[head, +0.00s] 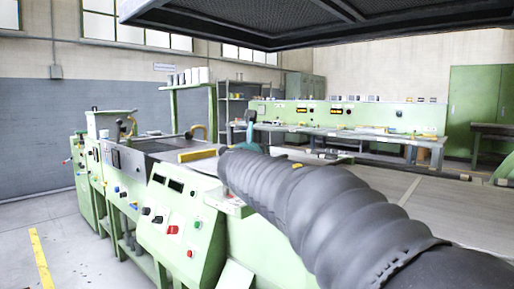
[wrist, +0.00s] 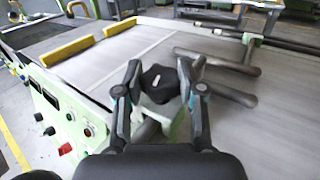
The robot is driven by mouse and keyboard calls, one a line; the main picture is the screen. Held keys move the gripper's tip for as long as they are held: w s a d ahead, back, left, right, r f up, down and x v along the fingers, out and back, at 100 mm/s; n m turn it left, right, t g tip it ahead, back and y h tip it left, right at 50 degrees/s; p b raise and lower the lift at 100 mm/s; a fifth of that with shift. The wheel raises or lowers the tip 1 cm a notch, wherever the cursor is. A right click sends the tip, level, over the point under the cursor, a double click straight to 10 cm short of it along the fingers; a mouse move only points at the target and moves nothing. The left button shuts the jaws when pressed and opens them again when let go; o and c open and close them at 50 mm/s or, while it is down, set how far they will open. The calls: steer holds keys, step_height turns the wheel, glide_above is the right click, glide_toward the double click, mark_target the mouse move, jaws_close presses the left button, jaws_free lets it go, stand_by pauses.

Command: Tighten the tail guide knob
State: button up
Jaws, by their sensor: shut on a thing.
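The tail guide knob (wrist: 158,84) is black and lobed with a short white mark on its top. It shows in the middle of the wrist view, above a pale green bracket (wrist: 150,131). My gripper (wrist: 162,78) has one finger on each side of the knob and is shut on it. The knob's underside and its shaft are hidden. In the head view, my dark ribbed arm sleeve covers the knob and most of the gripper.
A flat grey machine bed (wrist: 110,50) lies beyond the knob, with yellow bars (wrist: 67,50) at left. Dark metal rods (wrist: 217,62) lie close to the right finger. A green control panel (head: 178,215) with buttons stands left of my arm.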

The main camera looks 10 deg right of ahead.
stand_by(0.4)
steer(key=o, duration=1.2)
steer(key=shift+c, duration=0.2)
step_height(320, 180, up, 10)
steer(key=shift+r, duration=0.1)
